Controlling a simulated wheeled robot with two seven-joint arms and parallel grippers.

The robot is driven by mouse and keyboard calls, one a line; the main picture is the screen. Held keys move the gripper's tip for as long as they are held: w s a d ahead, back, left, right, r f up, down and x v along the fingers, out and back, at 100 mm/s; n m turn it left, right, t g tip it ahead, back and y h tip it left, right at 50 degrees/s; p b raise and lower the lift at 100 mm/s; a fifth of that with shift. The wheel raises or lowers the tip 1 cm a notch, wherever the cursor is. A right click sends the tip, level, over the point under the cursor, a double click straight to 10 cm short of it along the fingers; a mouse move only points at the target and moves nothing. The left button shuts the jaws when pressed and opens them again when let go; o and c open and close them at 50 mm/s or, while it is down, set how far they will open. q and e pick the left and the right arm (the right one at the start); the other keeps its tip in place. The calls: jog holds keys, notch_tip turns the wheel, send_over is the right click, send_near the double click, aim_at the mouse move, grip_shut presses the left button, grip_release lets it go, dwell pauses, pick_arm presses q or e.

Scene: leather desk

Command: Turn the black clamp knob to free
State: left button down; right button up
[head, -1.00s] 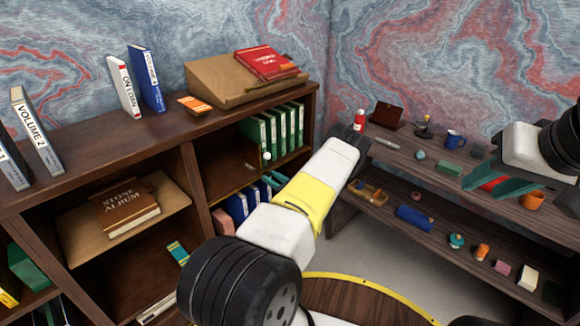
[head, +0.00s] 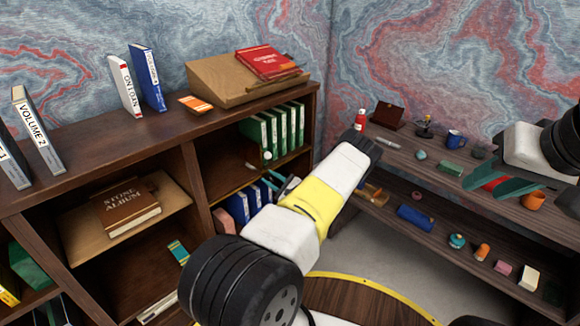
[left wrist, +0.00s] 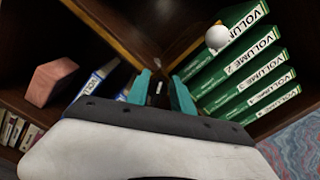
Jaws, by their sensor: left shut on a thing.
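My left gripper (left wrist: 160,80) has its teal fingers closed around a small dark thing between them, which I take to be the black clamp knob (left wrist: 156,97). A small pale mark shows there. The fingers and the forearm hide most of the knob. In the head view the left gripper's teal fingers (head: 284,185) show at the bookcase's middle shelf, partly behind my white and yellow arm; the knob cannot be made out there. My right gripper (head: 505,186) is open over the right-hand shelf unit, well apart from the bookcase.
A white ball (left wrist: 217,37) sits near green volumes (left wrist: 240,75), right of the left fingers. Blue binders (head: 240,204) and a pinkish block (left wrist: 50,82) stand to the left. The right shelf unit holds a blue mug (head: 455,139) and several small items.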

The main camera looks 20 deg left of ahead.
pick_arm(q)
jog(key=n, duration=0.4)
jog(key=shift+s+f+n, duration=0.25)
jog(key=shift+f+n, duration=0.05)
jog(key=shift+f, duration=0.05)
jog(key=n, duration=0.4)
jog(key=shift+s+a+f+n, duration=0.1)
jog(key=shift+s+f+n, duration=0.05)
jog(key=shift+f+n, duration=0.25)
jog(key=c, duration=1.5)
grip_release()
jog(key=shift+r, duration=0.1)
jog(key=shift+o, duration=0.2)
jog(key=v, duration=0.7)
jog(key=shift+d, duration=0.4)
jog(key=shift+s, duration=0.1)
